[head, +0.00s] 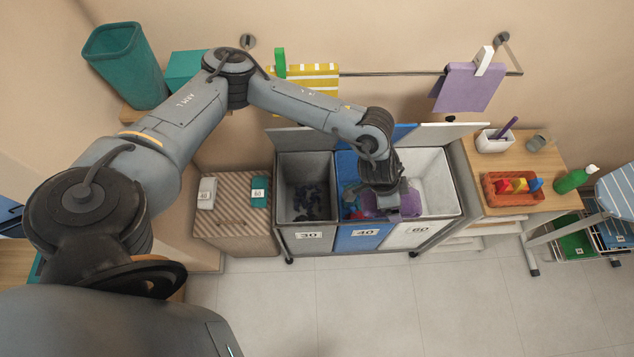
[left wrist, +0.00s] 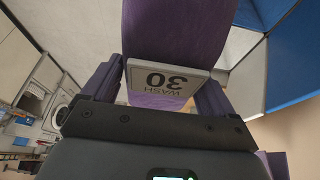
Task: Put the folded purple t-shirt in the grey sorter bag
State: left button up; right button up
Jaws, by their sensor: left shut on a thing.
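The folded purple t-shirt (head: 408,203) is in my left gripper (head: 383,200), above the border between the blue bag and the white bag. In the left wrist view the purple t-shirt (left wrist: 178,30) lies between the two fingers, with a white tag reading "WASH 30" facing the camera. The gripper (left wrist: 158,80) is shut on it. The grey sorter bag (head: 297,170) is the left compartment of the sorter, labelled 30, with dark clothes in it. It stands to the left of the gripper. My right gripper is not in view.
The blue bag (head: 362,235), labelled 40, holds red and blue clothes. The white bag (head: 430,170), labelled 60, is beside it. Raised lids stand behind the bags. A striped hamper (head: 235,222) is at left, and a wooden table (head: 540,170) at right. Another purple cloth (head: 468,88) hangs on the rail.

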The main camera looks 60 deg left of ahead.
pick_arm(q)
jog(key=s+a+f+n+b, duration=0.1)
jog(key=s+a+f+b, duration=0.3)
jog(key=a+f, duration=0.6)
jog(key=s+a+f+b, duration=0.1)
jog(key=a+f+b, duration=0.6)
jog(key=f, duration=0.4)
jog(key=s+a+f+n+b, duration=0.1)
jog(key=s+a+f+b, duration=0.25)
jog(key=a+f, duration=0.7)
jog(key=s+f+m+g+b, duration=0.1)
jog(key=f+m+b, duration=0.5)
jog(key=b, duration=0.8)
jog(key=s+f+m+g+h+b, duration=0.1)
jog(key=f+m+g+b, duration=0.2)
jog(key=f+m+b, duration=0.4)
jog(key=d+f+m+g+b, duration=0.1)
jog(key=f+m+b, duration=0.5)
jog(key=f+b, duration=1)
jog(key=shift+s+d+f+m+g+b, duration=0.1)
jog(key=shift+s+f+m+g+b, duration=0.25)
jog(key=shift+b, duration=2.55)
jog(key=shift+s+r, duration=0.1)
jog(key=shift+r, duration=0.1)
jog(key=shift+f, duration=0.1)
